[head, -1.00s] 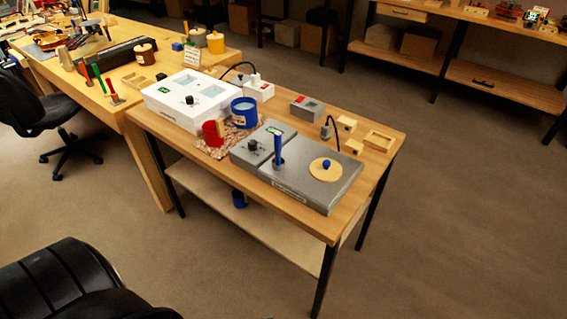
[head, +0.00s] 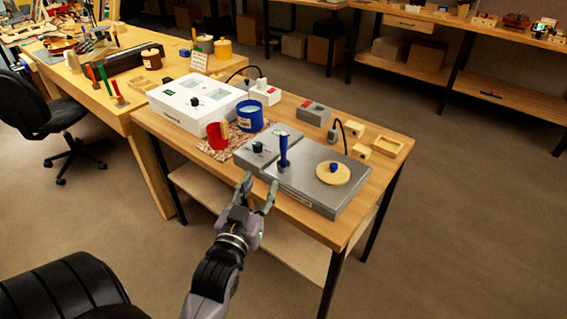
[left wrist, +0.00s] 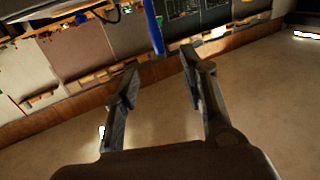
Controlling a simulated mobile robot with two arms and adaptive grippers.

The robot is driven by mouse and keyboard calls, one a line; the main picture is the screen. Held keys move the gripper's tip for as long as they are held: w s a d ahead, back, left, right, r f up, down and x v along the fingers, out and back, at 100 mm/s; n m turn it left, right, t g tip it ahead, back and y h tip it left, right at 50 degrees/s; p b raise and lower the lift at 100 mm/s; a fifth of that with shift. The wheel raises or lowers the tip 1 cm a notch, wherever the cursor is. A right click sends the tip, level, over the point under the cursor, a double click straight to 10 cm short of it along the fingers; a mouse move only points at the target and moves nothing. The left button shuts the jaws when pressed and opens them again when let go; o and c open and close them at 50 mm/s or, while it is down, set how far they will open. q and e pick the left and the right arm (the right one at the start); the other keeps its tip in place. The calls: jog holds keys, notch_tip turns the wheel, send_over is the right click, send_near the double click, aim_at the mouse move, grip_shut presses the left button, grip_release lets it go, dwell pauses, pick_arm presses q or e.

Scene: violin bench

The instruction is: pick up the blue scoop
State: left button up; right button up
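The blue scoop (head: 283,148) stands upright with its handle up, at the grey two-part device on the small wooden table. Its lower end is hard to make out. In the left wrist view, a blue upright bar (left wrist: 153,28), which looks like its handle, shows just beyond the fingertips. My left gripper (head: 259,184) is open and empty at the table's front edge, in front of and to the left of the scoop, not touching it. The left wrist view also shows its two fingers (left wrist: 160,62) spread apart. My right gripper is in neither view.
The grey device (head: 312,190) carries a round wooden disc (head: 333,173) with a blue knob. A red container (head: 216,136) and a blue jar (head: 249,116) stand to the left, near a white box (head: 190,119). Small wooden blocks lie at the right.

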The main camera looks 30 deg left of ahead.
aim_at(283, 145)
pick_arm(q)
jog(key=x, duration=0.5)
jog(key=p+x, duration=0.1)
jog(key=x, duration=0.5)
jog(key=p+x, duration=0.1)
jog(key=x, duration=0.5)
jog(key=shift+w+d+r, duration=0.1)
jog(key=shift+w+d, duration=0.2)
jog(key=shift+d, duration=0.05)
jog(key=shift+c, duration=0.5)
grip_shut()
